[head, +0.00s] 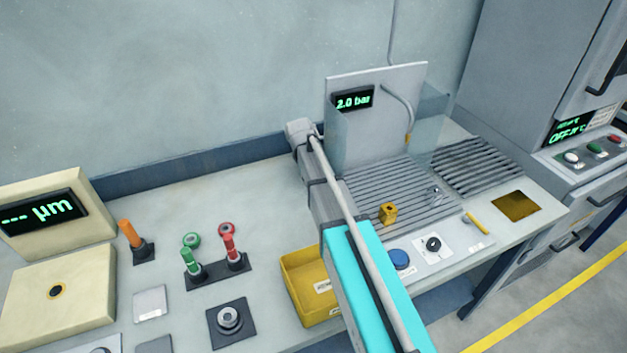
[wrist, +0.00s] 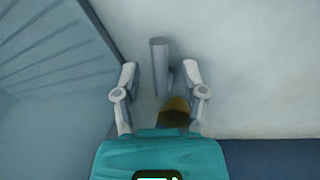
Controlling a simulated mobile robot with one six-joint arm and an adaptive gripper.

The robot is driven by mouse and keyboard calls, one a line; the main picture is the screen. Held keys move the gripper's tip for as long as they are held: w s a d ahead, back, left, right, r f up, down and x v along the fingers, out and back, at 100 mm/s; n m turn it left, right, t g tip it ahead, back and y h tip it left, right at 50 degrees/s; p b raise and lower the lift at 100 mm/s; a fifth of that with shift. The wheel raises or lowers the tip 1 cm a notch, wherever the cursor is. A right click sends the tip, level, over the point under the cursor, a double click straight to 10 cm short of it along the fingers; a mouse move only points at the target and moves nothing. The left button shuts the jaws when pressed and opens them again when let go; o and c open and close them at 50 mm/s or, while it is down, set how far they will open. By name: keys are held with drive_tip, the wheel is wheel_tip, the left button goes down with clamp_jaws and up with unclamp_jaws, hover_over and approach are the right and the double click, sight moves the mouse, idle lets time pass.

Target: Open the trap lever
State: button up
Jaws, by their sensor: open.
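In the wrist view, my gripper (wrist: 158,80) is open, its two grey fingers spread. A grey upright cylinder (wrist: 159,66) stands in the gap between the fingertips. A brownish-yellow rounded part (wrist: 175,112) shows beside the right finger, close to my gripper's teal body, which partly hides it. I cannot tell for sure which of these is the trap lever, or whether a finger touches either. In the head view, my arm hides the gripper and this spot, at the back of the bench left of the slatted rack (head: 364,181).
A panel reading 2.0 bar (head: 378,110) with clear side shields stands behind the rack. A small yellow block (head: 388,213) sits on the slats. A yellow bin (head: 300,287) is beside my arm. A yellow handle (head: 477,223) lies at the front right. The blue strip (head: 175,170) runs along the wall.

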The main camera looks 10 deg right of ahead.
clamp_jaws()
idle(0.3)
drive_tip(key=shift+d+n+t, duration=0.15)
drive_tip(key=shift+d+n, duration=0.1)
drive_tip(key=shift+n, duration=0.7)
drive_tip(key=shift+d+n+t, duration=0.15)
drive_tip(key=shift+d+n, duration=0.05)
drive_tip(key=shift+n, duration=0.75)
unclamp_jaws()
drive_tip(key=shift+r, duration=0.15)
